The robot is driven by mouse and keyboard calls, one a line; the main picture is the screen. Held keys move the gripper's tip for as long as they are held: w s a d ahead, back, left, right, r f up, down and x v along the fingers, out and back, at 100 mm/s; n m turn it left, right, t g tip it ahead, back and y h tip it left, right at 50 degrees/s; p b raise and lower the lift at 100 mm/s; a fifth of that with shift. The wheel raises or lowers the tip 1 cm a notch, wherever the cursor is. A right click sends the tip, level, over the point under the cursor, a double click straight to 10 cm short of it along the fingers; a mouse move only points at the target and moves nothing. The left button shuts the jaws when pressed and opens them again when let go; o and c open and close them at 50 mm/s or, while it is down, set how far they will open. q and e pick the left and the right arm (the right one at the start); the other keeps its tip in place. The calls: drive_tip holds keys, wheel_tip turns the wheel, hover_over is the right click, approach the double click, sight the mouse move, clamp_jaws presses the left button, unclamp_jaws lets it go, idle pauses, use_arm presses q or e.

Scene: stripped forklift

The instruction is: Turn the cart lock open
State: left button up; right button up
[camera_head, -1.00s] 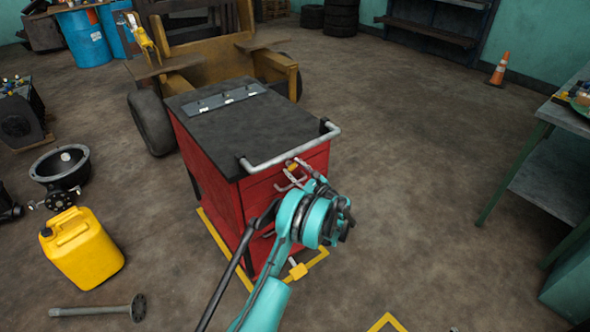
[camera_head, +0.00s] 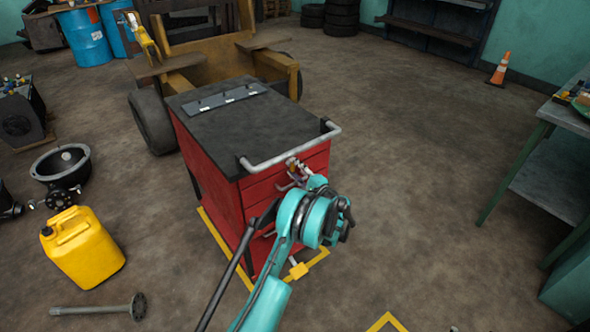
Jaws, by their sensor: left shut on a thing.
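The red cart (camera_head: 213,170) has a black top and a grey push handle (camera_head: 292,149) along its near right edge. My left arm comes up from the bottom, and my left gripper (camera_head: 296,170) is at the upper part of the drawer front, just below the handle. Its fingers are shut on a small part there, which I take to be the cart lock. The lock is mostly hidden by the fingers, so its exact turn cannot be told. My right gripper is not in view.
A yellow jerrycan (camera_head: 84,248) and a metal shaft (camera_head: 100,308) lie left. The stripped forklift (camera_head: 180,80) stands behind.

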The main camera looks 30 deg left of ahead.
use_arm(q)
drive_tip(key=shift+f+n, duration=0.1)
drive_tip(key=shift+n, duration=1)
drive_tip(key=o, duration=1.2)
drive_tip(key=shift+c, duration=0.2)
drive_tip(key=shift+d, duration=0.15)
drive_tip(key=v, duration=1.1)
drive_tip(key=shift+s+d, duration=0.2)
drive_tip(key=shift+d, duration=0.1)
